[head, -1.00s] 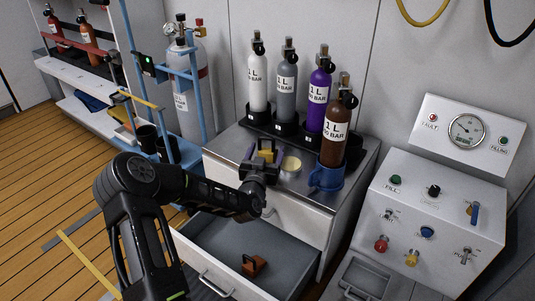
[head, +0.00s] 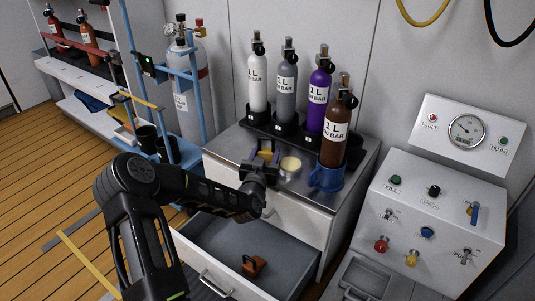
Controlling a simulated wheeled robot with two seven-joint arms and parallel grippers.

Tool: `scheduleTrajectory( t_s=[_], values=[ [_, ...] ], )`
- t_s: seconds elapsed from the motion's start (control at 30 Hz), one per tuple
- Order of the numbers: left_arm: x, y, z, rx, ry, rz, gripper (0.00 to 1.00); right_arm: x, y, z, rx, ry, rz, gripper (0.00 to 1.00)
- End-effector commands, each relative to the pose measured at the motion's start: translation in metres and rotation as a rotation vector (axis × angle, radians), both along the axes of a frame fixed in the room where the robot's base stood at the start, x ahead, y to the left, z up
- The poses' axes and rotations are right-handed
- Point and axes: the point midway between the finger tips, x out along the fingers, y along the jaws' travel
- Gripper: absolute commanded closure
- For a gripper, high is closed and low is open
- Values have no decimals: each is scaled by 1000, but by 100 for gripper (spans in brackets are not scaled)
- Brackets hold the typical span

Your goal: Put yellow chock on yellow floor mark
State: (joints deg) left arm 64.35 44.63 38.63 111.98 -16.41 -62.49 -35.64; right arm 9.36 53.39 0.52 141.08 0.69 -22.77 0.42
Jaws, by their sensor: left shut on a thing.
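The yellow chock (head: 265,154) is small in the head view and partly hidden by my gripper. My left gripper (head: 263,158) is shut on it, over the steel top of the drawer cabinet (head: 227,143). I cannot tell whether the chock touches the top. A yellow stripe (head: 85,262) lies on the wooden floor at the lower left, beside my left arm. My right gripper is not in view.
A pale yellow round disc (head: 291,165) lies right of my gripper. Below, an open drawer (head: 291,254) holds an orange-brown chock (head: 254,265). A control panel (head: 430,215) is at right.

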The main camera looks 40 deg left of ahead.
Motion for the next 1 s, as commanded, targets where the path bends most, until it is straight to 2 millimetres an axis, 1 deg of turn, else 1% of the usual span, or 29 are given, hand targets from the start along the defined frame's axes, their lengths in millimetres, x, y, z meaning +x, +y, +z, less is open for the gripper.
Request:
scheduleTrajectory(
  t_s=[0.1, 0.37, 0.47, 0.57, 0.67, 0.9, 1.0],
  values=[
    [0, 0, 0, 0, 0, 1, 100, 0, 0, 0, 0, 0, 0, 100],
    [0, 0, 1, 1, -2, 1, 100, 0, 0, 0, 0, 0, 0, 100],
    [0, 0, 6, 2, -2, 0, 100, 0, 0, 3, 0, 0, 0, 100],
    [0, 0, 17, 3, -3, -1, 100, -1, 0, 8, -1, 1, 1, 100],
    [0, 0, 34, 5, -3, -1, 100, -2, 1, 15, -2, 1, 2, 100],
    [1, -1, 82, 5, -3, -2, 100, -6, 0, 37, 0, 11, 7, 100],
    [0, 0, 94, 4, -2, -1, 100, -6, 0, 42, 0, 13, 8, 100]
  ],
)
